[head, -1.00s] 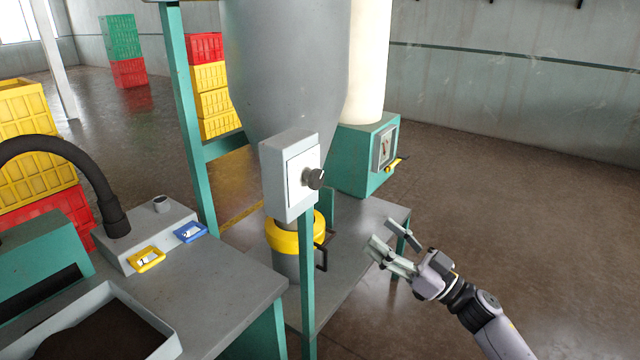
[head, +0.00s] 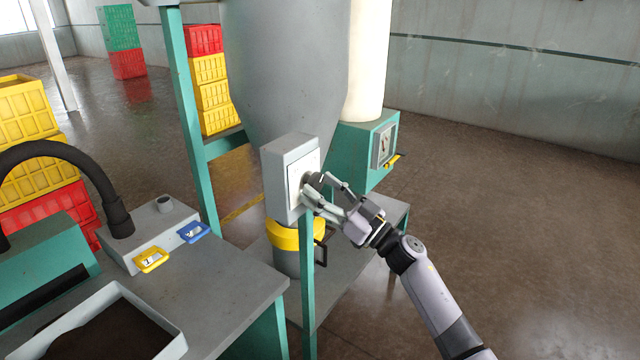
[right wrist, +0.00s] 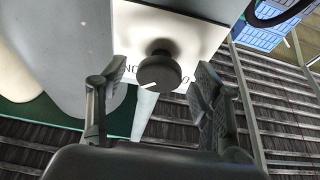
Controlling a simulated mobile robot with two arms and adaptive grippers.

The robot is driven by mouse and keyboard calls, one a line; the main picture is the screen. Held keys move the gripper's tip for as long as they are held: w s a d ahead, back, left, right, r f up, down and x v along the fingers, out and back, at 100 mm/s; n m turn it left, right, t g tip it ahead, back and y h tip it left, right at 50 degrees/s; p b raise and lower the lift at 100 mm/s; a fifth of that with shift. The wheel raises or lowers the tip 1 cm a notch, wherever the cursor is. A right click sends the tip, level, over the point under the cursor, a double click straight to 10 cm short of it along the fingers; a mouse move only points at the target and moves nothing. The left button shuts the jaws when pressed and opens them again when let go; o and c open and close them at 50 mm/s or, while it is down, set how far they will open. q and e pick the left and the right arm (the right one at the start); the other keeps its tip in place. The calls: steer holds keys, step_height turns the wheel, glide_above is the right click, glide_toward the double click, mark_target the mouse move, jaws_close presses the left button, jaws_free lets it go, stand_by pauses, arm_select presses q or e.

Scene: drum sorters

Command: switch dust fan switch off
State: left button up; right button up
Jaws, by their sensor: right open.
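The dust fan switch is a dark round knob (head: 314,183) on the white face of a grey box (head: 283,180), mounted on a green post in front of the grey hopper. My right gripper (head: 328,190) is at the knob, its fingers open on either side. In the right wrist view, the knob (right wrist: 158,72) sits between the two open fingers (right wrist: 155,105), with a visible gap on each side. A white line marks the knob, and partly hidden letters show on the white plate (right wrist: 130,40) behind it. My left gripper is not in view.
A yellow-banded grey canister (head: 290,240) stands under the hopper. A green box with a panel (head: 362,155) is behind on the right. A bench (head: 215,290) with a tray and labelled blue and yellow holders is at the left. Open floor lies to the right.

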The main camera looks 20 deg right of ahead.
steer(key=shift+w+a+r, duration=0.15)
steer(key=shift+w+a, duration=0.1)
steer(key=shift+w, duration=0.05)
steer(key=shift+c, duration=0.2)
steer(key=c, duration=1.1)
steer(key=shift+c, duration=0.2)
